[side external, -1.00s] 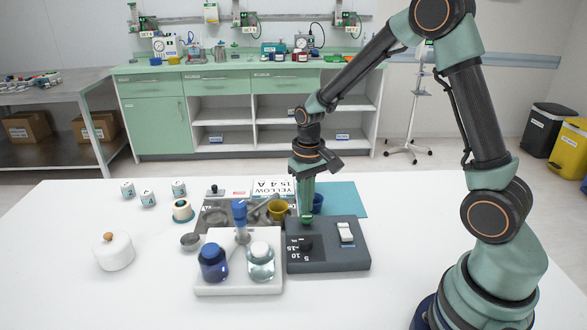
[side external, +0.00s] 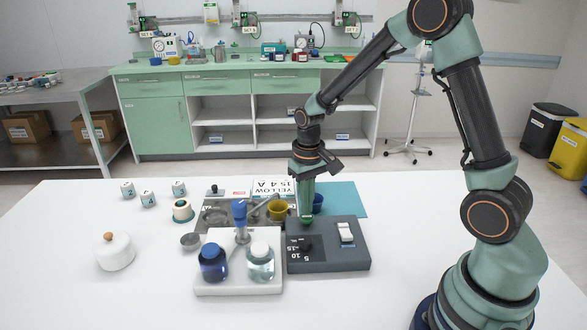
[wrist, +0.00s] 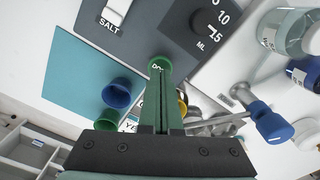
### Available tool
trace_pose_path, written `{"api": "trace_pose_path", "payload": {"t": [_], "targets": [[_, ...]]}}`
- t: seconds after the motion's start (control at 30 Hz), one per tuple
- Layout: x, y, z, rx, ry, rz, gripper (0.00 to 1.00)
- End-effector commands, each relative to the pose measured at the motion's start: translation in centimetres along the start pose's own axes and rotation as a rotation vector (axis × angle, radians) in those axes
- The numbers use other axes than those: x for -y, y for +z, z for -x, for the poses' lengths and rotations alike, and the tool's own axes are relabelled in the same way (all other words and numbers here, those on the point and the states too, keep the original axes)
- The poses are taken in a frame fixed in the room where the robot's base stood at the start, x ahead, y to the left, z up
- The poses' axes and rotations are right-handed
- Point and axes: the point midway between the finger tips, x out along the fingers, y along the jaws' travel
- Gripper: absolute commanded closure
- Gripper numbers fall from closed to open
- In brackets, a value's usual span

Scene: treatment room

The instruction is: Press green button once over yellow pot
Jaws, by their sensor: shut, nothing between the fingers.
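The green button (wrist: 158,63) is on a dark grey control box (side external: 340,258). My gripper (side external: 306,216) is shut and empty, pointing straight down with its tip at the green button; I cannot tell whether it touches or presses it. In the wrist view the shut fingers cover part of the button. The yellow pot (side external: 278,210) stands just left of the gripper in the side view. In the wrist view only a sliver of yellow (wrist: 182,104) shows beside the fingers.
The box has a black dial (side external: 305,244) and a white switch (side external: 345,232). A blue pot (side external: 318,203) stands behind, on a teal mat (side external: 346,196). A white stand (side external: 240,288) with bottles is at the left. A white lidded jar (side external: 115,252) stands farther left, with clear table around it.

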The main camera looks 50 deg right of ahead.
Motion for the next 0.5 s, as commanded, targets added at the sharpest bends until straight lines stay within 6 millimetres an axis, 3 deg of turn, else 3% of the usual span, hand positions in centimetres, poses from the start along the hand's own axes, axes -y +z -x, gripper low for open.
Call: {"api": "trace_pose_path", "payload": {"t": [0.5], "targets": [[0.0,0.0,-1.7,0.0,0.0,0.0,1.0]]}}
